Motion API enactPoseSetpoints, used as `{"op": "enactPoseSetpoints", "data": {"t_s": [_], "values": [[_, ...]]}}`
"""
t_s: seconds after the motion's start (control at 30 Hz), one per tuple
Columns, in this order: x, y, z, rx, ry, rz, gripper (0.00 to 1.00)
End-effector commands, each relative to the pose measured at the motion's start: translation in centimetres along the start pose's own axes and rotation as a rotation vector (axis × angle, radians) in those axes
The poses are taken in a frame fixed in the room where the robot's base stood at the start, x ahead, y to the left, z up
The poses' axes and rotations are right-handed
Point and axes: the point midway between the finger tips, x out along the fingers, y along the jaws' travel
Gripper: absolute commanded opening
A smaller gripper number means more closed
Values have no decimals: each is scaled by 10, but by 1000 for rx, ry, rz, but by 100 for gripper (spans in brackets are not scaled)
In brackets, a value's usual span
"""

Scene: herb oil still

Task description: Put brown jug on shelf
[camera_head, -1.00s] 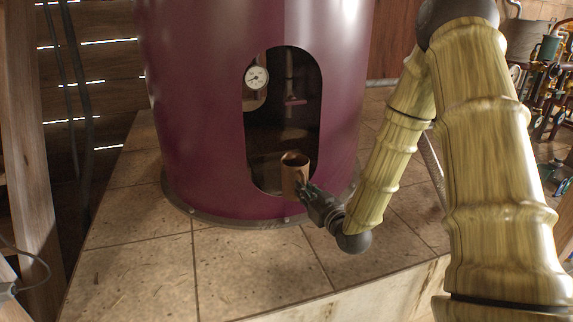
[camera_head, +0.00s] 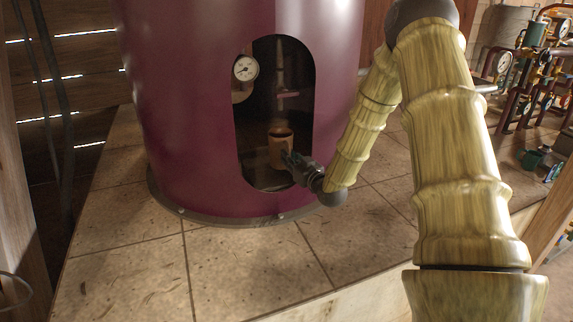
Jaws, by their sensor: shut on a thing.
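The brown jug (camera_head: 279,150) is upright inside the arched opening of the large purple still. My gripper (camera_head: 290,162) is shut on the jug from its lower right side. The gripper reaches in through the right part of the opening. The shelf is hard to make out; the dark inside of the opening (camera_head: 262,110) hides most surfaces there. I cannot tell whether the jug's base touches anything.
The purple still (camera_head: 185,130) has a rounded wall and a metal base ring. Tiled floor (camera_head: 130,255) is clear in front. Pipes and gauges (camera_head: 530,75) stand at right.

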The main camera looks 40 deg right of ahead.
Motion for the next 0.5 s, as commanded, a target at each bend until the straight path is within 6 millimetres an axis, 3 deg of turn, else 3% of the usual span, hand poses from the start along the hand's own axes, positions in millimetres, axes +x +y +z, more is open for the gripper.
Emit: {"op": "enactPoseSetpoints", "data": {"t_s": [0.1,0.4,0.5], "values": [[15,8,1,0,1,-1,0],[31,15,3,-1,1,-3,0],[31,14,16,1,-2,-4,0]]}}
